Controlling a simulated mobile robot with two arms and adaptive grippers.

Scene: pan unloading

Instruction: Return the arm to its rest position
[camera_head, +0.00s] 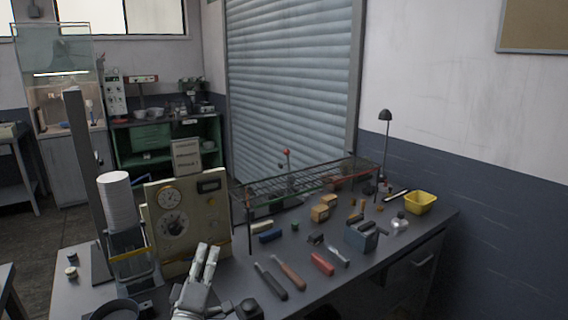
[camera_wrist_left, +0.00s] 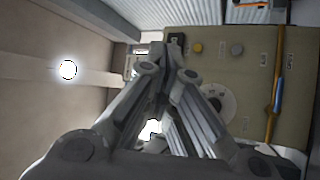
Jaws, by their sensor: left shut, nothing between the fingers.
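My left gripper (camera_head: 208,250) rises from the bottom edge of the head view, in front of the cream instrument panel (camera_head: 188,225) with its dials. Its fingers point up, and it is shut with nothing between the fingers. The left wrist view shows the same gripper (camera_wrist_left: 174,50) with its fingertips close together, and the panel (camera_wrist_left: 255,60) behind and to the right. A dark round pan (camera_head: 115,311) is partly in view at the bottom edge, left of the gripper. My right gripper is not in view.
A white cylinder stack (camera_head: 117,202) stands in a holder left of the panel. Several hand tools, such as a red-brown handled one (camera_head: 288,272), lie right of the gripper. A wire rack (camera_head: 300,182), a blue-grey box (camera_head: 361,236) and a yellow bin (camera_head: 420,202) stand farther right.

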